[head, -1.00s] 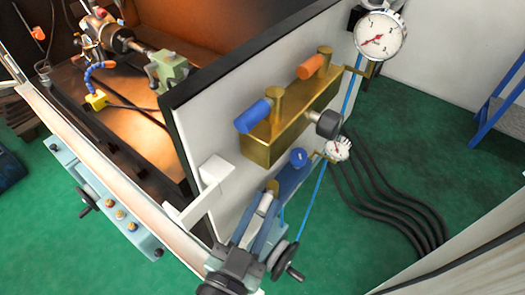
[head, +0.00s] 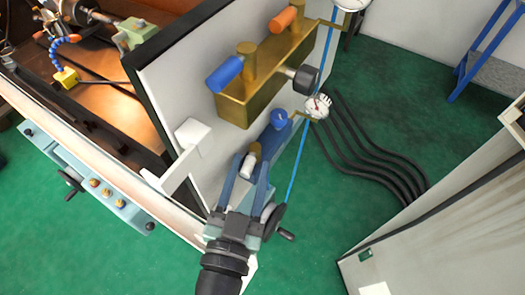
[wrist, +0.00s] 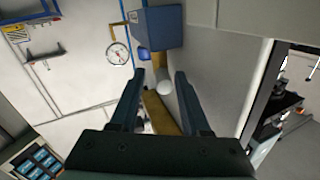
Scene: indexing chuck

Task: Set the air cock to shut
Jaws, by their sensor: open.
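The air cock seems to be the small brass fitting (head: 256,150) with a whitish handle (head: 247,166), low on the white panel below the brass block. In the wrist view its white rounded end (wrist: 161,88) and brass part (wrist: 160,110) lie between my fingers. My gripper (head: 253,162) is open, with one finger on each side of the handle; it also shows in the wrist view (wrist: 158,75). Contact cannot be told. A blue unit with a round blue knob (head: 279,119) sits just beyond; the knob also shows in the wrist view (wrist: 145,53).
A brass block (head: 262,85) carries a blue lever (head: 225,74) and an orange lever (head: 287,19). A small gauge (head: 317,106) and blue hose are close to the right. A white bracket (head: 192,134) stands left of my gripper. Black hoses (head: 375,160) lie on the green floor.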

